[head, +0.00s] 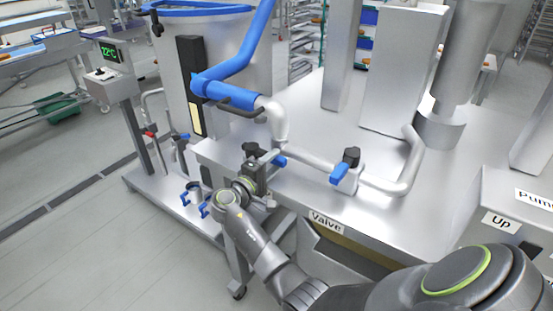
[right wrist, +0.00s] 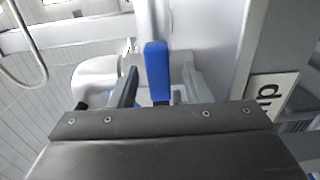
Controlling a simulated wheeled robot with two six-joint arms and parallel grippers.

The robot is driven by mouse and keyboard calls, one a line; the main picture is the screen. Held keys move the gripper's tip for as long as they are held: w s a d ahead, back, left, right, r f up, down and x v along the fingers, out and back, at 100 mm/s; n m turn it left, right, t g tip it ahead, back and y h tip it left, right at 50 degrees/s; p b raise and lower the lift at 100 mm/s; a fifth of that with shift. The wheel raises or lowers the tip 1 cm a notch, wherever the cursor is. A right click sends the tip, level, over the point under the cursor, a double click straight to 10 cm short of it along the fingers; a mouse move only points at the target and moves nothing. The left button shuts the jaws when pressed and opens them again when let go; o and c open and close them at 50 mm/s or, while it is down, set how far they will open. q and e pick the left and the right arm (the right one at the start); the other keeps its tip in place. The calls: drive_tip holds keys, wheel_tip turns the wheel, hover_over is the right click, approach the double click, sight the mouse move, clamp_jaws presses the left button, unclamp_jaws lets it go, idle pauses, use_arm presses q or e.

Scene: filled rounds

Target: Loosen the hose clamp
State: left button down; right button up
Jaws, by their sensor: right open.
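A blue hose (head: 232,86) ends on a silver pipe (head: 278,125). A dark curved handle (head: 240,105), which looks like the hose clamp's lever, sits at that joint. My right gripper (head: 268,158) is below the joint, apart from the dark handle, beside the pipe and over the table's front edge. In the right wrist view my right gripper (right wrist: 158,85) is open, with a blue lever (right wrist: 157,70) between its fingers. I cannot tell whether they touch it. The lever's blue end also shows in the head view (head: 279,161). My left gripper is not in view.
A second blue lever with a black cap (head: 346,166) is on the pipe to the right. The steel table (head: 300,195) bears a "Valve" label (head: 326,222). A display post (head: 110,55) stands left.

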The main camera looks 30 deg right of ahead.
drive_tip(key=shift+a, duration=0.1)
drive_tip(key=shift+r, duration=0.1)
drive_tip(key=shift+c, duration=1.2)
clamp_jaws()
